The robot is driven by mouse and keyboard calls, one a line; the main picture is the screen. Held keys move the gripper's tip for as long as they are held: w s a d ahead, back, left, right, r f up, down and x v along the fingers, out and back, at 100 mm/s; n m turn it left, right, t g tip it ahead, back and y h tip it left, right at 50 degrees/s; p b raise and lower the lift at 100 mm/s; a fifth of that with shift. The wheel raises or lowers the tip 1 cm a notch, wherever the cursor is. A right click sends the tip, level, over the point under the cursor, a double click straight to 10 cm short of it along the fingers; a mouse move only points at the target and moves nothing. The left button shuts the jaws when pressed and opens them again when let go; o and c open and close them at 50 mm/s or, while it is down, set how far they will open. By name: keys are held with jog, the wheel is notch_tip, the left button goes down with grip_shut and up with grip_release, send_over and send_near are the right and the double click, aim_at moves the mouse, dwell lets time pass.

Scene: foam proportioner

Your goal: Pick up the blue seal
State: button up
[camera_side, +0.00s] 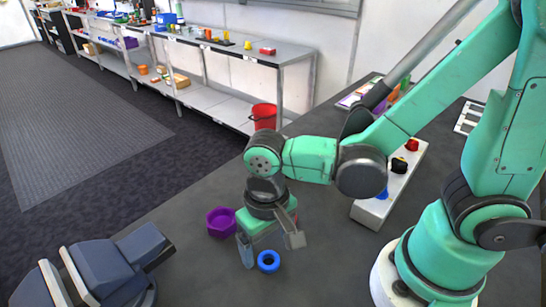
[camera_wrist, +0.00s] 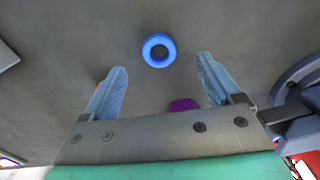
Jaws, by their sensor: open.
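The blue seal (camera_side: 268,262) is a small ring lying flat on the dark grey table. In the wrist view the blue seal (camera_wrist: 159,50) lies beyond the fingertips, between the lines of the two fingers. My gripper (camera_side: 270,246) is open and empty, pointing down just above the table beside the seal. In the wrist view my gripper (camera_wrist: 162,72) shows its two pale blue-grey fingers spread wide, with neither touching the seal.
A purple part (camera_side: 221,222) stands on the table left of my gripper; part of it shows in the wrist view (camera_wrist: 184,104). A white block with coloured knobs (camera_side: 376,208) lies to the right.

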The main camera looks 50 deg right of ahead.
aim_at(268, 259)
jog(key=shift+f, duration=1.85)
grip_shut()
